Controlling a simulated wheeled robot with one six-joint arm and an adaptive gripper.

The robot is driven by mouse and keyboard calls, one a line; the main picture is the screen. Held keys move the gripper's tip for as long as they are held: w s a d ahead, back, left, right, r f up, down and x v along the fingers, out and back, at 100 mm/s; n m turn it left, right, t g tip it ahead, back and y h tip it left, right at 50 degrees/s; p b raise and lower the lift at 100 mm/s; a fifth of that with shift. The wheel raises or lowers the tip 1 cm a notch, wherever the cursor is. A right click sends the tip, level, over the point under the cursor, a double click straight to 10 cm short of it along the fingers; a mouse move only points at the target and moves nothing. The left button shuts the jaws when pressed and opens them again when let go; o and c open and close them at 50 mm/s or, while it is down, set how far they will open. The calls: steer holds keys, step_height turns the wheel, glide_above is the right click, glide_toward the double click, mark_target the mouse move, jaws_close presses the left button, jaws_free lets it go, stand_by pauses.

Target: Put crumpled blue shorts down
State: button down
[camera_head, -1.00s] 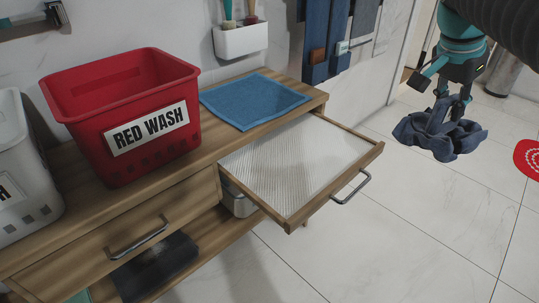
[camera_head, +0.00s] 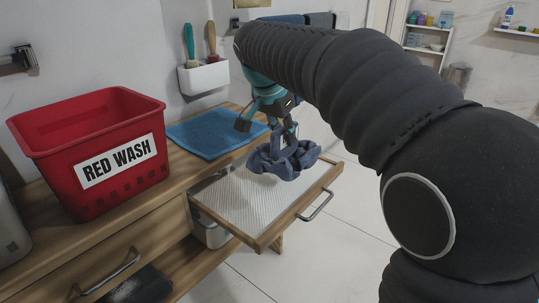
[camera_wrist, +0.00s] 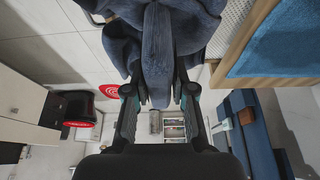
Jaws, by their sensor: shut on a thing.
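The crumpled blue shorts (camera_head: 285,160) hang from my gripper (camera_head: 284,133) in the head view, in front of the open drawer (camera_head: 245,205) as seen from the camera. In the wrist view the shorts (camera_wrist: 157,55) are pinched between the two fingers of my gripper (camera_wrist: 160,98), and cloth spreads out to both sides. My gripper is shut on them. The drawer has a pale ribbed liner and looks empty where it shows. The shorts hide its far part. I cannot tell their exact height above it.
A red basket (camera_head: 90,150) labelled RED WASH stands on the wooden counter at left. A folded blue towel (camera_head: 205,133) lies on the counter behind the drawer. A white wall holder (camera_head: 203,77) carries two brushes. A closed drawer with a metal handle (camera_head: 108,275) is at front left.

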mark_target(271, 152)
steer(key=a+f, duration=0.1)
steer(key=w+a+f, duration=0.1)
steer(key=a, duration=0.1)
steer(key=shift+f+b, duration=0.55)
steer(key=shift+f, duration=1.35)
steer(key=shift+f, duration=0.15)
steer(key=c, duration=1)
jaws_free()
steer(key=p+v, duration=0.2)
steer(key=v, duration=1)
